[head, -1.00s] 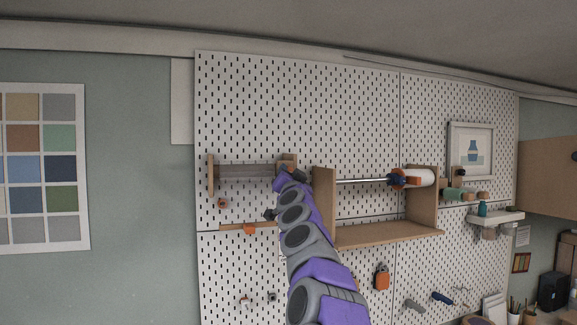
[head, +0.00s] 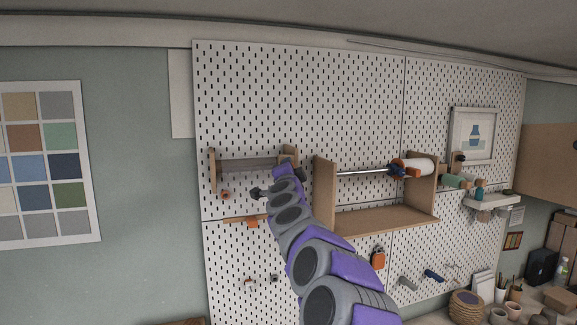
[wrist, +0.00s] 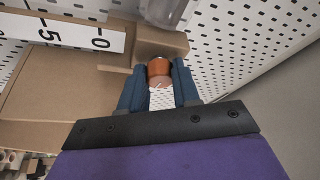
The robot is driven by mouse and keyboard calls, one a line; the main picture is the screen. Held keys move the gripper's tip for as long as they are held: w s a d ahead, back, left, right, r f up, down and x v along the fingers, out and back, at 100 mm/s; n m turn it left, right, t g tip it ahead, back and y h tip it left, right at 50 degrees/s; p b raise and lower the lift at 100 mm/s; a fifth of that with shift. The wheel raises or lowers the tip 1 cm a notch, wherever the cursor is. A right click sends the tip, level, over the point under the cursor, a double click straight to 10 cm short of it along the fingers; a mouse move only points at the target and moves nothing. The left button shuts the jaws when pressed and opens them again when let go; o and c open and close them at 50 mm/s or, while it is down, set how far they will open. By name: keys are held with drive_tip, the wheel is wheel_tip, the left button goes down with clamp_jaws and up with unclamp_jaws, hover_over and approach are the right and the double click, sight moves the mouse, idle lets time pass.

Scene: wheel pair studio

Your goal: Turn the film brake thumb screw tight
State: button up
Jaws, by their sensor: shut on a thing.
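The film brake thumb screw (wrist: 159,73) is an orange-copper round knob in the wrist view, at the edge of a tan wooden bracket (wrist: 120,65). My gripper (wrist: 158,80) has its two blue fingers closed on either side of the knob. A clear, greyish cylinder end (wrist: 163,10) shows just above the bracket. In the head view, my arm reaches up to the right end of the film holder (head: 250,165) on the pegboard; my own arm hides the screw there.
A white scale strip (wrist: 70,32) with numbers lies left of the screw. In the head view a wooden shelf unit (head: 375,222) with a metal rod and white roll (head: 413,167) stands right of my arm. An orange padlock (head: 378,258) hangs below it.

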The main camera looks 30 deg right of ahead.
idle(0.3)
drive_tip(key=o, duration=1.1)
drive_tip(key=shift+d, duration=0.1)
drive_tip(key=shift+c, duration=0.2)
drive_tip(key=b+v, duration=0.3)
drive_tip(key=v, duration=1.4)
drive_tip(key=shift+f+b, duration=0.25)
drive_tip(key=shift+b, duration=0.05)
drive_tip(key=shift+s, duration=0.1)
